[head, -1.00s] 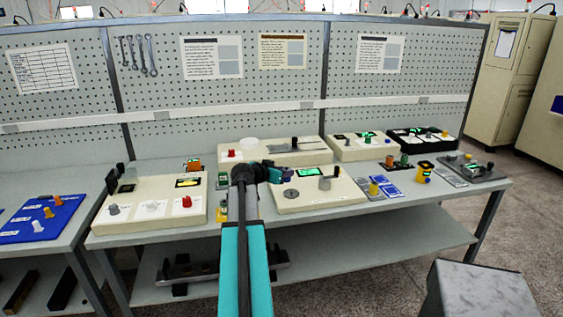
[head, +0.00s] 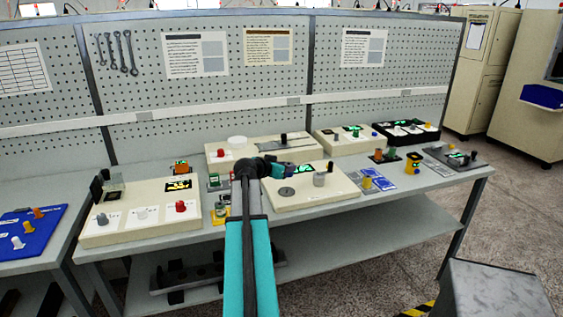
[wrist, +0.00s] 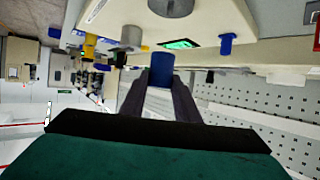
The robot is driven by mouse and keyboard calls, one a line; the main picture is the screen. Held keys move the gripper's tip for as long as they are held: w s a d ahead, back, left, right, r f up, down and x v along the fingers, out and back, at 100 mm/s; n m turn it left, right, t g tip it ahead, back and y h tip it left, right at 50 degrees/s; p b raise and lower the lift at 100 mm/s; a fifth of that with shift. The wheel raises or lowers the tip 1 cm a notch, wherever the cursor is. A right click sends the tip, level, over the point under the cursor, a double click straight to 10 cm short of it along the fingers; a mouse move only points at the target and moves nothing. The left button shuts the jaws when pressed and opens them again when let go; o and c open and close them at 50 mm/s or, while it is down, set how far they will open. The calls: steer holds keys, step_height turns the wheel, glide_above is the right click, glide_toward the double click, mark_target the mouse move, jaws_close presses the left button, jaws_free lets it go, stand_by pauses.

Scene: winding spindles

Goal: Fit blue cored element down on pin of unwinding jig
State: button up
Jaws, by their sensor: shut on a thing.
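My gripper (wrist: 161,88) is shut on the blue cored element (wrist: 161,68), a small blue cylinder between its fingertips in the wrist view. In the head view my gripper (head: 284,170) is over the back left part of a cream box, and the element is too small to make out clearly. That box (head: 275,207) has a flat grey disc, a grey post with a dark top (head: 320,177) and a green display. I cannot tell which fixture is the unwinding jig, and no pin shows clearly. The held element appears apart from the box.
A long cream box (head: 218,160) lies behind my gripper. Yellow-black parts (head: 412,163) and blue cards (head: 376,180) are at right. A pegboard (head: 220,100) closes off the back.

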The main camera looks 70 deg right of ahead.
steer(key=r+g+p, duration=0.1)
steer(key=r+m+g+p, duration=0.1)
steer(key=a+m+p, duration=0.1)
steer(key=p, duration=0.1)
steer(key=shift+w+a+r+g+y, duration=0.1)
steer(key=shift+w+r+g+y, duration=0.25)
steer(key=shift+r+g+y, duration=0.05)
steer(key=shift+f+b, duration=0.15)
steer(key=shift+b, duration=0.55)
steer(key=b, duration=0.5)
glide_above(283, 193)
steer(key=shift+f, duration=2.75)
steer(key=shift+b, duration=1.75)
steer(key=shift+f+b, duration=1.1)
steer(key=shift+b, duration=0.1)
